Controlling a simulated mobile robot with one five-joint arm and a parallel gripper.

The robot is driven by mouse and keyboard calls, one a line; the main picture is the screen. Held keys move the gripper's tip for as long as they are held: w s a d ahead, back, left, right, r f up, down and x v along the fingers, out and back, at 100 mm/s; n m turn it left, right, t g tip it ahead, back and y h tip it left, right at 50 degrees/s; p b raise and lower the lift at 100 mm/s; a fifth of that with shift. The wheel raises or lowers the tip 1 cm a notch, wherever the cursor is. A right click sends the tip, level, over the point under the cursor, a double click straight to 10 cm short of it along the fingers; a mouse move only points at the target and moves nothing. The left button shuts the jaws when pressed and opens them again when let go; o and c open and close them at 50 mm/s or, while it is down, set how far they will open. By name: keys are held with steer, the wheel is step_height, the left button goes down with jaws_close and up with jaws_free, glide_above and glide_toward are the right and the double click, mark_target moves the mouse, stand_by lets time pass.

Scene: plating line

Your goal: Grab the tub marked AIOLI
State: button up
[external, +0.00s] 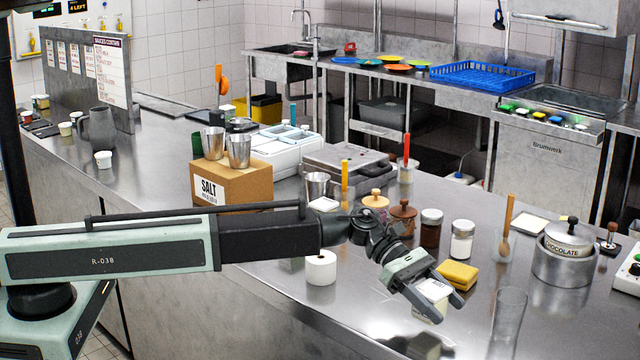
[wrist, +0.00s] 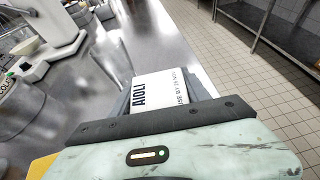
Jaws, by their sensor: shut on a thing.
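My gripper (external: 430,298) is shut on a white tub, the AIOLI tub (external: 433,291), near the front edge of the steel counter. The label reading AIOLI and a use-by line show on the tub in the wrist view (wrist: 165,88), where it sits between the two jaws. In the external view the jaws partly cover the tub. I cannot tell whether the tub's base touches the counter.
A yellow sponge (external: 457,274) lies just behind my gripper. A clear glass (external: 508,322) stands to the right. Lidded jars (external: 462,240) and a CHOCOLATE pot (external: 565,259) stand farther back.

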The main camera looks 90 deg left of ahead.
steer(key=s+r+p, duration=0.1)
steer(key=s+r, duration=0.1)
steer(key=s, duration=1.4)
steer(key=shift+a, duration=0.25)
